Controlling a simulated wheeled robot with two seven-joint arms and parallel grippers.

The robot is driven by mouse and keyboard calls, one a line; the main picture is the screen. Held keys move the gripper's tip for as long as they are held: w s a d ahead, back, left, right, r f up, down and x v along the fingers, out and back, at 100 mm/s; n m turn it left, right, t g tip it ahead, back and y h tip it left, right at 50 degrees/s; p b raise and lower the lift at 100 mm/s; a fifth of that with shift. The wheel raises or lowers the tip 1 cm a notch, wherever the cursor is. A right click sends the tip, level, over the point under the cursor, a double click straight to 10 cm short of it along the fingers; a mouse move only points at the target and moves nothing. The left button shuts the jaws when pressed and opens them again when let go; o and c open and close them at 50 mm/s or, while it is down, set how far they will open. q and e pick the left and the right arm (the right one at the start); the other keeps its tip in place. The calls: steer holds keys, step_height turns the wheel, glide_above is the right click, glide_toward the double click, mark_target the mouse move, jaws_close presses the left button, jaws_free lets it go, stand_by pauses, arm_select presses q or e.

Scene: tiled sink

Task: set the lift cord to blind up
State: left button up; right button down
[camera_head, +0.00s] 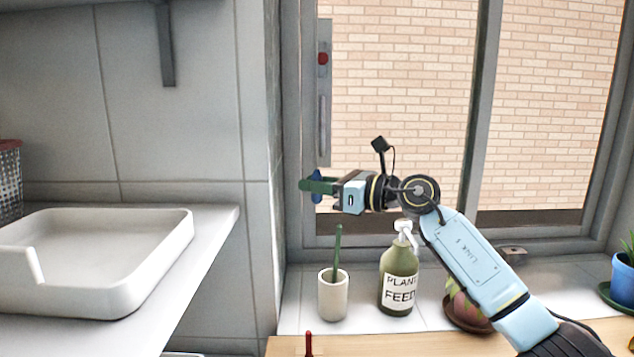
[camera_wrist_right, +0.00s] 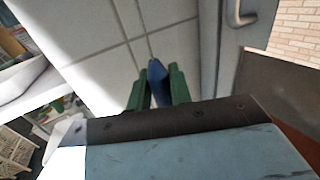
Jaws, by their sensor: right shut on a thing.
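My right gripper (camera_head: 318,187) reaches in from the right, in front of the window's left frame. Its green fingers are shut on a small blue knob (camera_head: 317,180), which looks like the end of the lift cord. In the right wrist view the blue knob (camera_wrist_right: 156,82) sits between the two green fingers (camera_wrist_right: 157,88). A grey strip (camera_head: 324,100) with a red mark (camera_head: 323,58) runs upright on the frame above the gripper. No blind fabric shows over the glass. My left gripper is not in view.
A beige cup (camera_head: 333,298) with a green stick and a plant feed bottle (camera_head: 398,283) stand on the sill below my right arm. A blue plant pot (camera_head: 626,278) is at the far right. A white basin (camera_head: 100,255) is at the left.

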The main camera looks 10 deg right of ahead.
steer(key=c, duration=1.3)
jaws_free()
steer(key=b+v, duration=0.2)
steer(key=v, duration=1.1)
steer(key=shift+s+d, duration=0.1)
steer(key=shift+s, duration=0.05)
